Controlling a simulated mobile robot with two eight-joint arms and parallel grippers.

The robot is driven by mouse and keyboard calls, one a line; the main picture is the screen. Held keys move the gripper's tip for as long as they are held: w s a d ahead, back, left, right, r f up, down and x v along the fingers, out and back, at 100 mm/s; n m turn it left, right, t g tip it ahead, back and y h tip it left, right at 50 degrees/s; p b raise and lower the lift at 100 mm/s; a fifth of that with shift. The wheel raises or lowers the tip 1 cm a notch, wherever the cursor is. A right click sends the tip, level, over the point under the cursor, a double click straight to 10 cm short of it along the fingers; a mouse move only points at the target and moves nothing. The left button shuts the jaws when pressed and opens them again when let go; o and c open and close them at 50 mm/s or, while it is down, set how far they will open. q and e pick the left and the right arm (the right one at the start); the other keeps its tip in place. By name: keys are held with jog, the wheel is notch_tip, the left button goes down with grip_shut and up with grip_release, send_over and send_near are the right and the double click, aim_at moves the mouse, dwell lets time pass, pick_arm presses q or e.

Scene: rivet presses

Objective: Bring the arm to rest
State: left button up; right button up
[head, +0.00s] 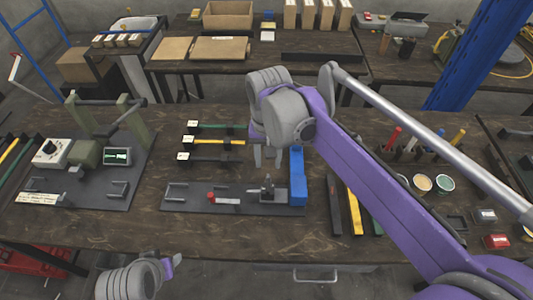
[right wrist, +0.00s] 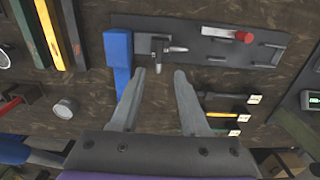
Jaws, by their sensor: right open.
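My right gripper (head: 267,158) hangs over the middle of the workbench (head: 90,225), above the back edge of the grey fixture plate (head: 235,200). In the right wrist view its two fingers (right wrist: 160,75) are apart with nothing between them. The blue block (head: 298,178) and a small metal clamp (head: 267,188) on the plate lie just beyond the fingertips, and the blue block also shows in the right wrist view (right wrist: 118,55). My purple right arm crosses the right half of the head view. Of my left arm only a grey joint (head: 130,280) shows at the bottom, without fingers.
A green press (head: 105,120) with a dial box (head: 50,153) stands at the left. Coloured bars (head: 354,210) lie right of the plate. Cups (head: 423,183) and upright tools (head: 393,138) stand at the right. A back table holds cartons (head: 228,15).

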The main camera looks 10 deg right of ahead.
jog(key=shift+s, duration=0.1)
jog(key=s+d+f+n+t+p, duration=0.1)
jog(key=s+d+f+t, duration=0.1)
jog(key=s, duration=0.5)
jog(key=s+d+f+n+t+p, duration=0.1)
jog(key=s+d+f+n+t, duration=0.1)
jog(key=s, duration=0.5)
notch_tip(320, 180, down, 4)
jog(key=shift+s+d+r+t, duration=0.25)
jog(key=shift+d+t, duration=0.45)
jog(key=shift+d, duration=0.55)
